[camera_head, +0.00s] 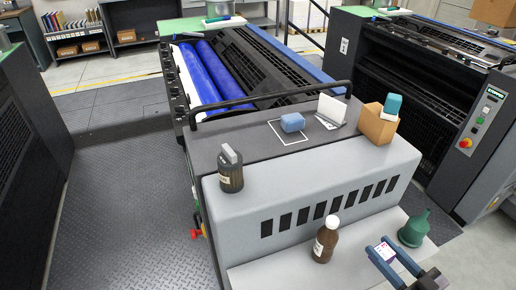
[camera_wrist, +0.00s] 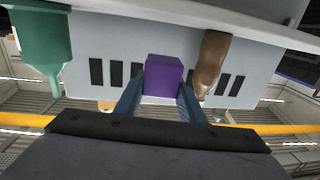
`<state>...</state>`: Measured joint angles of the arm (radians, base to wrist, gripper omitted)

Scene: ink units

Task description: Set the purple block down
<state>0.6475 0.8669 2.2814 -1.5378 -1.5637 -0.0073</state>
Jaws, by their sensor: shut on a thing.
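The purple block (camera_wrist: 163,75) sits between the two blue fingers of my gripper (camera_wrist: 160,98) in the wrist view, and the fingers are shut on it. In the head view my gripper (camera_head: 388,254) is at the lower right, over the light grey front ledge (camera_head: 275,268), between the brown bottle and the green funnel. The block shows there only as a small pale and purple patch (camera_head: 384,251) between the fingertips. I cannot tell whether it touches the ledge.
A brown bottle (camera_head: 324,246) and a green funnel (camera_head: 414,229) stand close by on the ledge. On the machine top are a dark jar (camera_head: 230,174), a blue block (camera_head: 292,122) at a white square outline (camera_head: 288,139), a white holder (camera_head: 331,110) and a cardboard box (camera_head: 376,127).

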